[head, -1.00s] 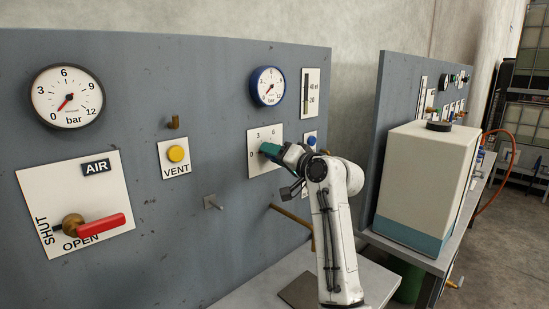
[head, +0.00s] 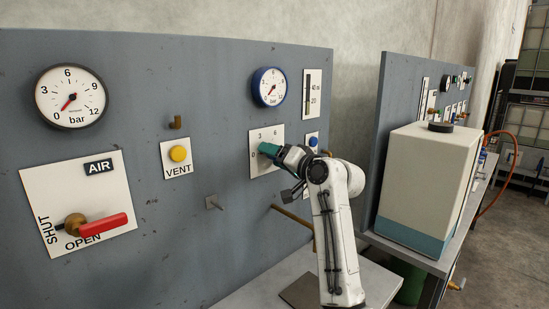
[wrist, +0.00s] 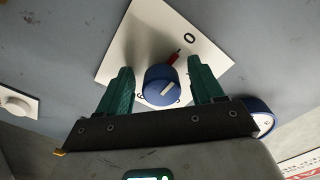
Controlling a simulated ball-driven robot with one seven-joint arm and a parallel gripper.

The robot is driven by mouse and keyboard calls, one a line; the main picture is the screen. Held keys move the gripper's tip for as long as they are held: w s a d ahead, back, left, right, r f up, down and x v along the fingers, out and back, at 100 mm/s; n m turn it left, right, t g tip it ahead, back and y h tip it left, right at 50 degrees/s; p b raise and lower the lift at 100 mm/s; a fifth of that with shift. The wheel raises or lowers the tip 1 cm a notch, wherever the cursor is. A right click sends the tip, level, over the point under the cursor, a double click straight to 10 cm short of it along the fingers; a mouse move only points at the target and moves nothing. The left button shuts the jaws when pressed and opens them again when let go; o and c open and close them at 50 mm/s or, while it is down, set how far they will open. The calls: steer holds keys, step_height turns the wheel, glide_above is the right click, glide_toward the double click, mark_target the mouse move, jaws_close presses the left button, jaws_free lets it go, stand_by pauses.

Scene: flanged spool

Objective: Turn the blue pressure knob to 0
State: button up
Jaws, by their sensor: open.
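The blue pressure knob (wrist: 161,84) shows in the wrist view on a white scale plate (wrist: 140,38). My gripper (wrist: 162,88) is open, with one green finger on each side of the knob and a gap visible on both sides. In the head view my gripper (head: 266,150) is at the plate (head: 259,165), which shows 0, 3 and 6; the knob is hidden there behind the fingers. The blue-rimmed gauge (head: 269,87) above has its needle pointing lower left.
To the left are a yellow VENT button (head: 178,153), a red AIR lever (head: 103,224) and a black-rimmed gauge (head: 71,95). A blue button (head: 313,141) is close on the right.

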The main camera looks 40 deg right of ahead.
steer(key=shift+s, duration=0.1)
steer(key=s+b, duration=0.1)
steer(key=s, duration=0.9)
steer(key=shift+s+d, duration=0.15)
steer(key=shift+s, duration=0.15)
